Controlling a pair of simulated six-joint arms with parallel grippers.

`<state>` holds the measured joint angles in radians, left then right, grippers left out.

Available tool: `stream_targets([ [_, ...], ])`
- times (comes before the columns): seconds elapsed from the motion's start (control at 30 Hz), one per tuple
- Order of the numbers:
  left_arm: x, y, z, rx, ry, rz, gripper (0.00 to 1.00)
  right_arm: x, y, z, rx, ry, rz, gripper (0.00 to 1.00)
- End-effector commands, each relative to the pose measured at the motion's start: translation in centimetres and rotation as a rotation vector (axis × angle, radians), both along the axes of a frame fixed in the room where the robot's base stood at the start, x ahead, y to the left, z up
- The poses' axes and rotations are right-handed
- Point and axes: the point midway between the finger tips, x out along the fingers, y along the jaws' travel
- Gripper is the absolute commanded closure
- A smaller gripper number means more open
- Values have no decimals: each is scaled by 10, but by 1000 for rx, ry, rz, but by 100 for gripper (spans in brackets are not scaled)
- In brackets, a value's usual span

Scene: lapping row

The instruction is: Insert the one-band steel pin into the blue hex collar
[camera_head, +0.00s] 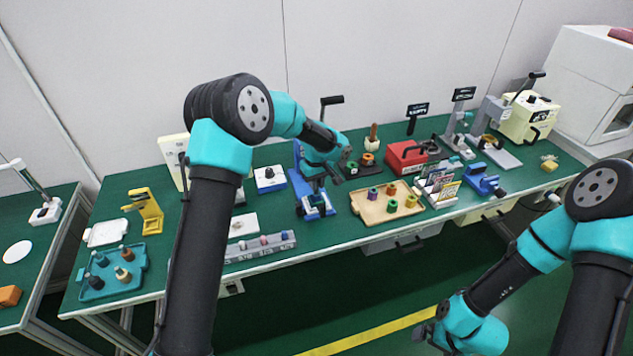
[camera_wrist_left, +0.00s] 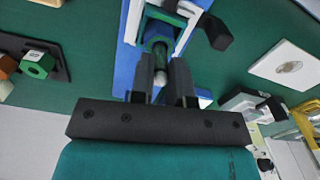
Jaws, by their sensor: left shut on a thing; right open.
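My left gripper (camera_head: 317,184) is over the blue fixture (camera_head: 316,208) near the middle of the bench. My right gripper (camera_head: 425,331) is open and empty, low in front of the bench.
Green and orange collars stand on a dark board (camera_head: 350,174) right of my left gripper. A red box (camera_head: 404,157) and card rack (camera_head: 438,187) are farther right. A grey block rack (camera_head: 262,248), yellow stand (camera_head: 147,209) and teal tray (camera_head: 112,278) are left.

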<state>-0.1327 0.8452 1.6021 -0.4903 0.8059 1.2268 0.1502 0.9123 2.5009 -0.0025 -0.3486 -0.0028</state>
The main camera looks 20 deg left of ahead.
Motion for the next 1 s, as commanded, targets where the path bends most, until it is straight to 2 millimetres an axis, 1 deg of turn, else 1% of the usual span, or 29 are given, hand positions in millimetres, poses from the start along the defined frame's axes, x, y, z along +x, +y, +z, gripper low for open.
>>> stream_targets([
  [0.7, 0, 0, -14, -1, -1, 0, 100, 0, 0, 0, 0, 0, 0, 0],
  [0.73, 0, 0, -13, -1, -1, 0, 81, 0, 0, 0, 0, 0, 0, 0],
  [1.0, 0, 0, -13, -1, -1, 0, 55, 0, 0, 0, 0, 0, 0, 0],
])
